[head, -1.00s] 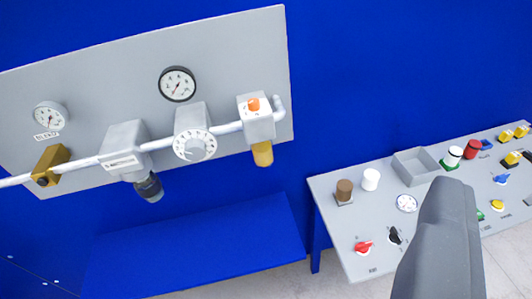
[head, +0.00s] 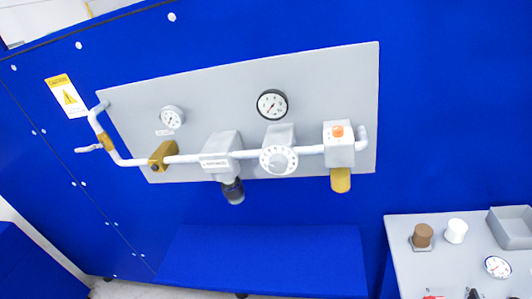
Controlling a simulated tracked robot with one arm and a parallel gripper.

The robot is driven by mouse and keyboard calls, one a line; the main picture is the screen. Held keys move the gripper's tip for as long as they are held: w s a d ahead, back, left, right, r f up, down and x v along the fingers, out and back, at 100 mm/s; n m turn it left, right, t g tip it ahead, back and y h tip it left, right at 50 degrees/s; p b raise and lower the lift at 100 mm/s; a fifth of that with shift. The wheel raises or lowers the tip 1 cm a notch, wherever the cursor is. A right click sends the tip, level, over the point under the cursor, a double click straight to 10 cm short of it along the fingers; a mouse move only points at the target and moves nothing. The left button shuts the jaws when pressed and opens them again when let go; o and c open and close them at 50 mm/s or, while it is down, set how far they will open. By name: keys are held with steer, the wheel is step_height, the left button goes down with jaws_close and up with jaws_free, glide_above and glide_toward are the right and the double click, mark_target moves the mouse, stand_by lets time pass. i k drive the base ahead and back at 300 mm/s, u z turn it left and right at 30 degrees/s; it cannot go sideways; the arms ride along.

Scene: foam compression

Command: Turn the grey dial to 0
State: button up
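The grey dial (head: 279,160) is a round knob with a white, marked rim. It sits on a grey block on the pipe, in the middle of the grey wall panel (head: 330,80), just below a black-rimmed gauge (head: 272,104). The dial's numbers are too small to read. My gripper is not in view in the current frame, and nothing touches the dial.
A regulator with a black knob (head: 233,191) is left of the dial; a block with an orange button (head: 337,131) is right. A blue bench (head: 265,250) lies below. A control table (head: 415,265) with brown and white cylinders stands at lower right.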

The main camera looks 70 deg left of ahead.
mark_target(278, 163)
steer(key=u, duration=0.15)
steer(key=k, duration=0.5)
steer(key=u, duration=1.05)
steer(key=i, duration=0.5)
